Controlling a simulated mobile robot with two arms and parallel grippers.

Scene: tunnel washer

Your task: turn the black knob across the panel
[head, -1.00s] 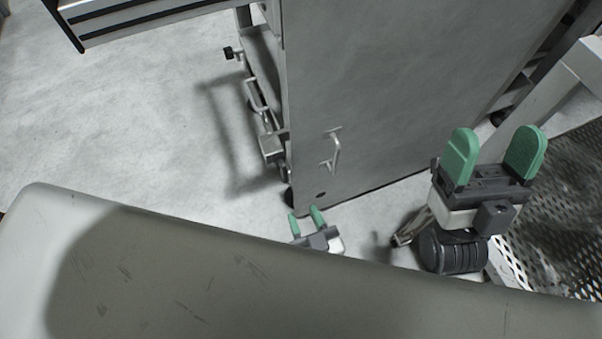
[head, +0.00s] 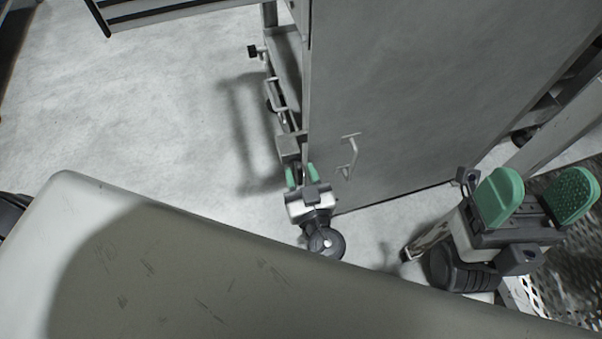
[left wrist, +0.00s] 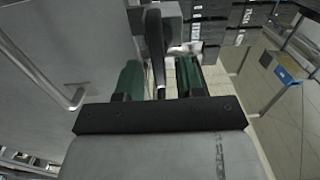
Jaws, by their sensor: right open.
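In the left wrist view a black lever-shaped knob (left wrist: 155,42) hangs from a grey box (left wrist: 168,12). Its lower end lies between the two green fingers of my left gripper (left wrist: 160,80), with a gap on each side; I cannot tell whether it touches. In the head view my left gripper (head: 302,177) is open just in front of the grey box (head: 289,146) at the left edge of the grey panel (head: 420,90); the lever is hidden there. My right gripper (head: 537,198) is open and empty at the right.
A bar handle (head: 350,156) sticks out of the panel, right of my left gripper. A small black knob-like end (head: 252,51) juts from the frame farther up. A perforated metal sheet (head: 520,295) lies under my right gripper. The floor (head: 150,110) at left is clear.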

